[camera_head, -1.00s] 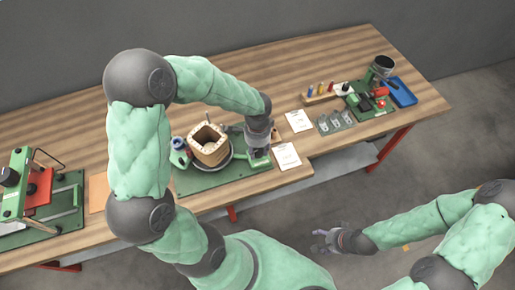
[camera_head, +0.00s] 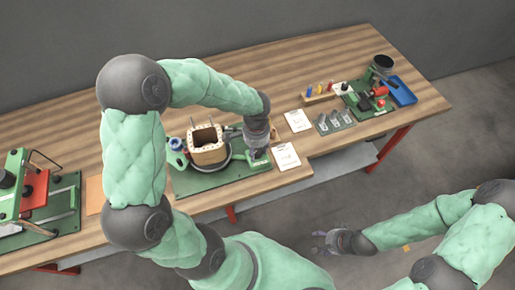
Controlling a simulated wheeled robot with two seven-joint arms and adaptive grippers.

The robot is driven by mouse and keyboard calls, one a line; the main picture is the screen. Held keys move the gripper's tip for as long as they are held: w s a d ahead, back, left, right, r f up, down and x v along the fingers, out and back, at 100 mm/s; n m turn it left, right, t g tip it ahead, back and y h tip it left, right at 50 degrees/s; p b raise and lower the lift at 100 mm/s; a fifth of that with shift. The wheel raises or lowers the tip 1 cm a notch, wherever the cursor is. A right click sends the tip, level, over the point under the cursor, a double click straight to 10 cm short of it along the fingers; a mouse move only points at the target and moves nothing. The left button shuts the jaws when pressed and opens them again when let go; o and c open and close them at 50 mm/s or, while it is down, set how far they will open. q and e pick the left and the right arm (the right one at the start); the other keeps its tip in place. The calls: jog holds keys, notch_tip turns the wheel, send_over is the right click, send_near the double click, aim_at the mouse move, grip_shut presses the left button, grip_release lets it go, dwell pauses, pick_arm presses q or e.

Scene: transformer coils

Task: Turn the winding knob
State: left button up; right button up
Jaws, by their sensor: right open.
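The winding device stands on a green base (camera_head: 222,181) in the middle of the bench. It carries a square, hollow tan coil former (camera_head: 208,155) on a round dark and white disc. My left gripper (camera_head: 257,150) points down at the right end of this device, above a green block (camera_head: 260,164). The gripper's fingers and the winding knob are hidden or too small to make out, so I cannot tell whether they touch. My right gripper (camera_head: 322,243) is open and empty, low in front of the bench, away from the device.
A blue-topped spool (camera_head: 177,145) stands left of the former. White cards (camera_head: 286,157) lie to the right. A green and red press (camera_head: 35,190) is at the far left. Small tools, metal parts and a blue tray (camera_head: 402,92) fill the right end.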

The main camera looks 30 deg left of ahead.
aim_at(256, 151)
pick_arm(q)
jog(key=shift+o, duration=0.9)
jog(key=shift+s+a, duration=0.15)
jog(key=shift+s, duration=0.05)
jog(key=shift+w, duration=0.1)
jog(key=shift+r, duration=0.4)
notch_tip(256, 151, up, 11)
